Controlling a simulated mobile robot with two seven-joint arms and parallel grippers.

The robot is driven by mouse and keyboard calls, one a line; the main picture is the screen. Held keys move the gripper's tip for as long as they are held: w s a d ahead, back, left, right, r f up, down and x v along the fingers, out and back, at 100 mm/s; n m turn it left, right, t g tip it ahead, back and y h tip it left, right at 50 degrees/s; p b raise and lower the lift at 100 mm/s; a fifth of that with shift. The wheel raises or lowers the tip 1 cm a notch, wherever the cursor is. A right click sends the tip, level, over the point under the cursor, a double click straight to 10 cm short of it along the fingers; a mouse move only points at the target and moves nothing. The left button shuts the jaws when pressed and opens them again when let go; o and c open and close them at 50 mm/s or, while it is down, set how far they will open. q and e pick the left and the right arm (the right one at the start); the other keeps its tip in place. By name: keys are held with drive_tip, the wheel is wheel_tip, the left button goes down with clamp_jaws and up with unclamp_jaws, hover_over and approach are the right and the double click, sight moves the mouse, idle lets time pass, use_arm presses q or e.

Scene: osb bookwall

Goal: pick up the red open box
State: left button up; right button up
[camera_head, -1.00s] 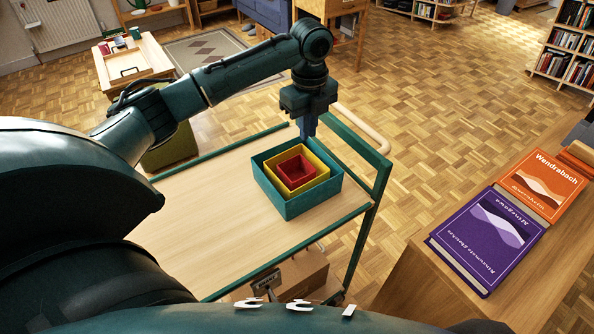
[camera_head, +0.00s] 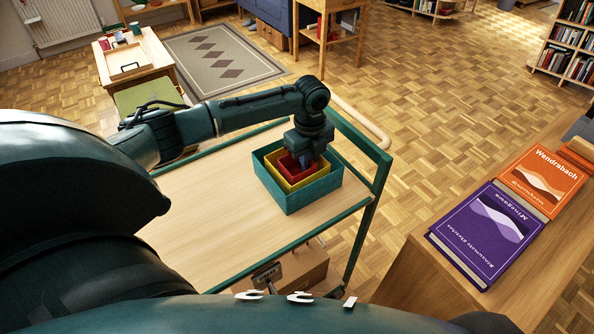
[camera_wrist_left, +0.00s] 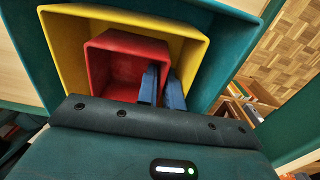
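The small red open box (camera_head: 289,163) sits nested inside a yellow open box (camera_head: 275,171), which sits in a larger teal open box (camera_head: 291,201) on a wooden cart top. My left gripper (camera_head: 308,158) is down over the right side of the red box. In the left wrist view, its two blue fingers (camera_wrist_left: 161,88) stand on either side of one wall of the red box (camera_wrist_left: 115,68), one inside it and one in the gap to the yellow box (camera_wrist_left: 70,50). Whether they press on the wall is unclear. My right gripper is out of view.
The cart top (camera_head: 210,215) has a green rail frame (camera_head: 366,150) close to the right of the boxes; the top left of them is bare. Orange (camera_head: 543,180) and purple (camera_head: 487,232) books lie on a wooden surface at the right.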

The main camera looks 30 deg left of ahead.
use_arm(q)
clamp_jaws()
